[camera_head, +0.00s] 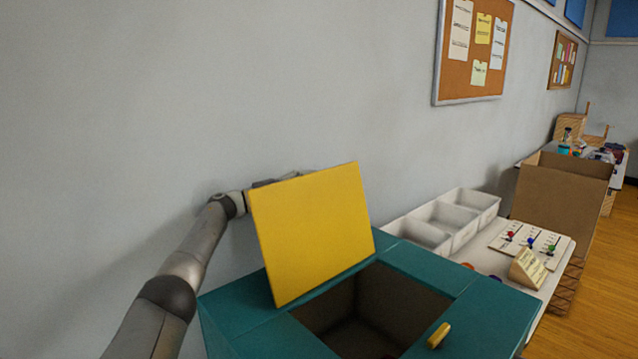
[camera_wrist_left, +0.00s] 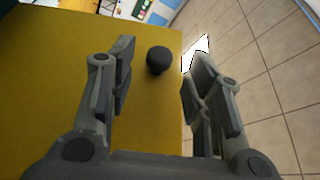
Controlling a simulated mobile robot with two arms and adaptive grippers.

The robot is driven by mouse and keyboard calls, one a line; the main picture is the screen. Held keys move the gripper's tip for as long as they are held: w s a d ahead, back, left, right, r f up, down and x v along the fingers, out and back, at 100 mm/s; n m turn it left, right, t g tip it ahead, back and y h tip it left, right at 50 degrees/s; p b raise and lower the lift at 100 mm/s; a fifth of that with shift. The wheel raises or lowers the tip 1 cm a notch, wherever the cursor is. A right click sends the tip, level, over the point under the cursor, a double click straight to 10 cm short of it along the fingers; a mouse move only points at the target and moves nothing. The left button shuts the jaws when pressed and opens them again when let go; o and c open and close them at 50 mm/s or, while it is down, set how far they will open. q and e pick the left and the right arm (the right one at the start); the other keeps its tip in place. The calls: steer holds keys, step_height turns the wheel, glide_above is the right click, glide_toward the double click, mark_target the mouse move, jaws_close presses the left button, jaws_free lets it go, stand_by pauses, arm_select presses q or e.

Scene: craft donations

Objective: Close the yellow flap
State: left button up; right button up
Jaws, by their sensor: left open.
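The yellow flap (camera_head: 312,235) stands raised and tilted along the far left edge of the square opening in the teal box (camera_head: 455,320). The opening is uncovered and its inside is dark. My left arm reaches behind the flap, and the flap hides most of my left gripper in the head view. In the left wrist view my left gripper (camera_wrist_left: 161,58) is open, with the flap's yellow face (camera_wrist_left: 50,80) beside and under its left finger. A dark round knob (camera_wrist_left: 158,58) shows between the fingers; I cannot tell if they touch it. My right gripper is not in view.
A small yellow piece (camera_head: 439,335) sits on the box's top near the opening's right side. A white divided tray (camera_head: 460,215) and a card with colored knobs (camera_head: 530,243) are on the table behind. A cardboard box (camera_head: 560,210) stands farther right. The wall is close behind the flap.

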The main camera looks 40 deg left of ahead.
arm_select(q)
steer(key=shift+x, duration=1.55)
steer(key=shift+c, duration=0.4)
jaws_close()
